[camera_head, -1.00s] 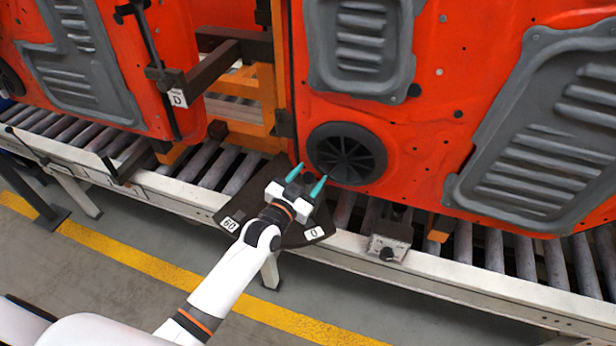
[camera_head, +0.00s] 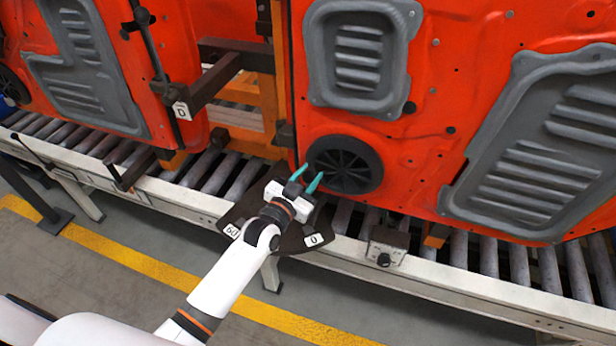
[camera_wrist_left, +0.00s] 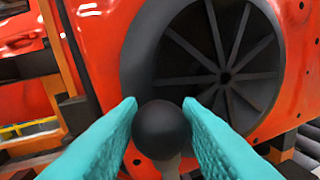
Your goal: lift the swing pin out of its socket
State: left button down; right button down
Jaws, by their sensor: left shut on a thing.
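The swing pin shows in the left wrist view as a black ball knob (camera_wrist_left: 160,128) on a pale stem, between the teal fingers. My left gripper (camera_head: 309,176) is shut on it, its fingers pointing toward the orange door panel. In the head view the gripper hides most of the pin. The gripper stands over a dark plate (camera_head: 290,241) with "60" and "0" labels at the conveyor's near edge. I cannot see the socket, so I cannot tell how deep the pin sits. My right gripper is not in view.
The orange door panel (camera_head: 420,145) with a black round grille (camera_head: 345,165) stands close beyond the fingers. A second door panel (camera_head: 150,100) and a dark bracket arm (camera_head: 214,84) are to the left. A small control box (camera_head: 386,248) sits on the rail to the right.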

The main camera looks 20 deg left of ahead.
pick_arm(q)
jog(key=shift+w+r, duration=0.1)
jog(key=shift+r, duration=0.2)
jog(key=c, duration=1.1)
grip_release()
jog(key=shift+o, duration=0.2)
jog(key=shift+s+a+f, duration=0.1)
jog(key=shift+s+f, duration=0.1)
jog(key=shift+s, duration=0.1)
jog(key=b+v, duration=0.2)
jog(key=v, duration=0.9)
jog(key=shift+s+r+b, duration=0.2)
jog(key=shift+s+b, duration=0.1)
jog(key=shift+b, duration=0.05)
